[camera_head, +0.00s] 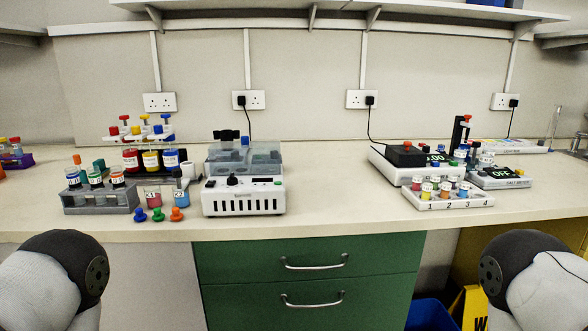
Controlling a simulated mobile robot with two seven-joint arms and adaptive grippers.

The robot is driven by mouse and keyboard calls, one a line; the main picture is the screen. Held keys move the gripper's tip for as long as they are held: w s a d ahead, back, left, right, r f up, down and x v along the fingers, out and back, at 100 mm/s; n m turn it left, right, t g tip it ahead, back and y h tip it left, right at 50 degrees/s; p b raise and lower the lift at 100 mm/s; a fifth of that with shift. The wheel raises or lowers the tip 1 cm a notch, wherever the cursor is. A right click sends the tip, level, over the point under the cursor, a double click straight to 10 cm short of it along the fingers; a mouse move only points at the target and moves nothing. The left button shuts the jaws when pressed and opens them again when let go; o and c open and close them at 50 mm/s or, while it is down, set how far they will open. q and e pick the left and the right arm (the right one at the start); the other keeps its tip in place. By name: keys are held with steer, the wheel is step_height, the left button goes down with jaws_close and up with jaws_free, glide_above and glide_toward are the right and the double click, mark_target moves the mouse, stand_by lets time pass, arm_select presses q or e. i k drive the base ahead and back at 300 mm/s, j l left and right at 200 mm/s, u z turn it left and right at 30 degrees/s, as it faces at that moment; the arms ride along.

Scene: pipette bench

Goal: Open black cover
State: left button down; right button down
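A black box-shaped part (406,156), likely the black cover, lies flat on the left part of a white device (378,165) at the right of the bench. A small orange-red knob shows on its top, and I see no gap under it. A white box-shaped machine (243,200) stands left of centre with a smoky see-through lid (243,158). A black part (226,136) sticks up behind that lid. Rounded links of my arms show at the lower left and lower right. Neither gripper is in view.
A grey rack (100,203) with vials and several coloured stoppers stand at the left. A numbered white rack (448,202) with capped vials stands in front of the white device. A small scale (500,178) is beside it. The bench (335,205) between the machines is clear.

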mark_target(392, 152)
steer(key=i+l+z, duration=0.35)
steer(key=i+l, duration=0.95)
steer(key=l, duration=0.15)
steer(key=k+j, duration=0.3)
steer(key=j, duration=0.15)
steer(key=k+j, duration=0.3)
steer(key=j, duration=0.15)
steer(key=k+j+z, duration=0.1)
steer(key=k+j, duration=0.25)
steer(key=j, duration=0.15)
steer(key=i+l, duration=0.35)
steer(key=i, duration=0.2)
steer(key=i+l, duration=0.35)
steer(key=i, duration=0.2)
steer(key=k, duration=0.1)
